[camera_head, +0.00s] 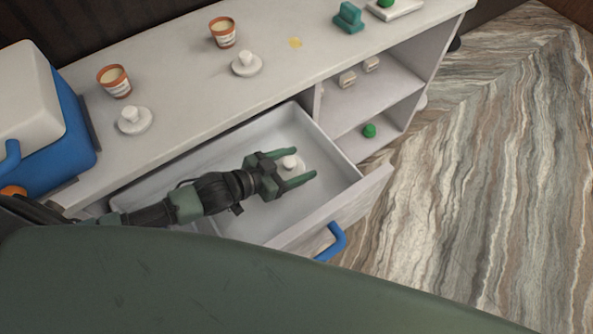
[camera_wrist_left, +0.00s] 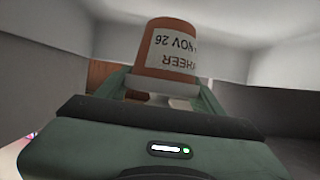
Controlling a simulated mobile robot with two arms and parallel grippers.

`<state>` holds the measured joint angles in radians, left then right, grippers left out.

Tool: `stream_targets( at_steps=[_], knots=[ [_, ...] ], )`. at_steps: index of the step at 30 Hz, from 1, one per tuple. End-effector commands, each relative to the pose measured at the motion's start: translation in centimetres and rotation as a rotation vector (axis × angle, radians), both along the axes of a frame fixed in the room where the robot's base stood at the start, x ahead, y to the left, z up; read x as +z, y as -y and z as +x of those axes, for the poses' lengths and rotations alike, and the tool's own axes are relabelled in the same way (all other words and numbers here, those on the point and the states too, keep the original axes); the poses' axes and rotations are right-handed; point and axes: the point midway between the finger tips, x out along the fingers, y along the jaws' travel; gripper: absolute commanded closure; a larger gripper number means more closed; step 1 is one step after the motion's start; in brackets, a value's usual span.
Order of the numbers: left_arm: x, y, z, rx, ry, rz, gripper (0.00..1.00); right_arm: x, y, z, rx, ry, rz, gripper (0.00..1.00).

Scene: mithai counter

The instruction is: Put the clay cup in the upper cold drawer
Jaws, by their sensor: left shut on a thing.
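My left gripper (camera_head: 305,176) is over the inside of the open white drawer (camera_head: 349,205). Its green fingers are shut on a clay cup (camera_wrist_left: 170,48), a terracotta cup with a white printed label, upside down in the left wrist view. In the head view only the cup's white knobbed lid (camera_head: 290,162) shows between the fingers; the clay side is hidden. I cannot tell whether the cup touches the drawer floor. My right gripper is not in view.
Two open clay cups (camera_head: 223,32) (camera_head: 115,81) stand on the counter (camera_head: 178,58), with two loose white lids (camera_head: 246,64) (camera_head: 133,120) near them. A blue cool box (camera_head: 60,135) is at the left. Open shelves (camera_head: 385,90) are right of the drawer, which has a blue handle (camera_head: 332,243).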

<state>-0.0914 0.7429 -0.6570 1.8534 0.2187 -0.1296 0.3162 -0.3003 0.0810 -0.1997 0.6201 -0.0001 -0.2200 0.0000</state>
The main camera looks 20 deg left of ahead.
Motion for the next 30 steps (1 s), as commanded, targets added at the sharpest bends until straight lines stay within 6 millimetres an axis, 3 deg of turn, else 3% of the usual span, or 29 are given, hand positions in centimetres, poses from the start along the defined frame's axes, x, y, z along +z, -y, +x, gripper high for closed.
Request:
stream_targets(
  at_steps=[7,21,22,23,24,30],
  knots=[
    [-3.3,0.0,0.0,0.000,-0.001,-0.001,0.80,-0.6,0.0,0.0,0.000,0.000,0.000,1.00],
    [-4.2,0.0,0.0,0.000,0.001,-0.001,0.80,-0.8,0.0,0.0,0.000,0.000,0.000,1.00],
    [-4.1,0.0,0.0,0.000,-0.001,0.001,0.24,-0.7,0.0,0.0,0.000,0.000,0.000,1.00],
    [-4.1,0.0,0.0,0.000,-0.001,0.001,0.16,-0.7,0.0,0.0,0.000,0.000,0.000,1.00],
    [-4.1,0.0,0.0,-0.001,-0.001,0.000,0.12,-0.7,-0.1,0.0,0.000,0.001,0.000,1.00],
    [-4.1,0.0,0.0,-0.001,-0.001,0.000,0.12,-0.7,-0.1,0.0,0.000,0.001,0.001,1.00]
  ],
)
